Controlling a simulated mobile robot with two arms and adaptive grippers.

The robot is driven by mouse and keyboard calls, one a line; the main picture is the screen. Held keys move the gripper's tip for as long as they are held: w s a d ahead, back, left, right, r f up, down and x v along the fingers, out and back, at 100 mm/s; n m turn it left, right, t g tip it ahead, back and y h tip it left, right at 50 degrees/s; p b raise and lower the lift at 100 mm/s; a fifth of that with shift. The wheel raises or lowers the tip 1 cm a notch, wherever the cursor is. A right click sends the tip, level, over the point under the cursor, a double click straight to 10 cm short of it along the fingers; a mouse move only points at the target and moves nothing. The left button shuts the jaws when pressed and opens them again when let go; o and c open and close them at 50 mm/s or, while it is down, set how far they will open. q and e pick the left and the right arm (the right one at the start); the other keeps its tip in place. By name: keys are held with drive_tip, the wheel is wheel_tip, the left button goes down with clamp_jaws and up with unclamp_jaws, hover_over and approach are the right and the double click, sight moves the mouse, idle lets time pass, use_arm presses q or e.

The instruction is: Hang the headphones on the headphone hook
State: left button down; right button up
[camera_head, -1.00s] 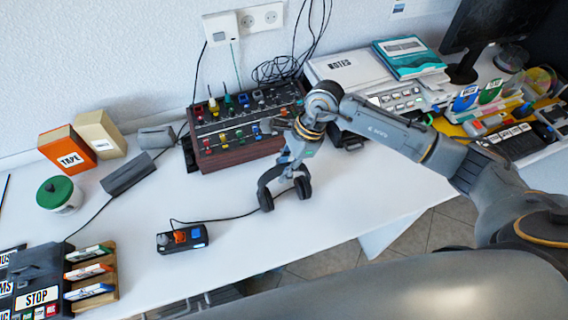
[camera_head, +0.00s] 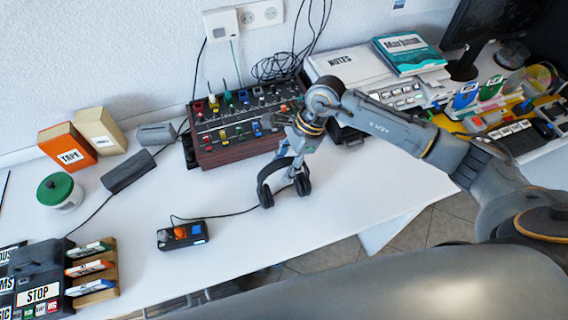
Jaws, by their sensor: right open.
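The dark headphones (camera_head: 264,187) stand on the white table in front of the mixer, with a thin cable running left to a small black box (camera_head: 182,235). My right gripper (camera_head: 284,165) comes down from above at the headband. Its fingers are open, partly hidden by the band and the wrist; whether they touch the band cannot be told. I cannot make out a headphone hook in this view. My left gripper is not in view.
A mixer with coloured knobs (camera_head: 232,138) stands just behind the headphones. Boxes (camera_head: 70,148) and a green-lidded jar (camera_head: 58,190) are at left. A white notes box (camera_head: 345,68) and a keyboard area lie at right. The front middle of the table (camera_head: 250,245) is mostly clear.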

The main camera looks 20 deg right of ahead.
drive_tip(key=b+v, duration=0.3)
drive_tip(key=v, duration=0.8)
drive_tip(key=shift+r, duration=0.25)
drive_tip(key=shift+s+f, duration=0.1)
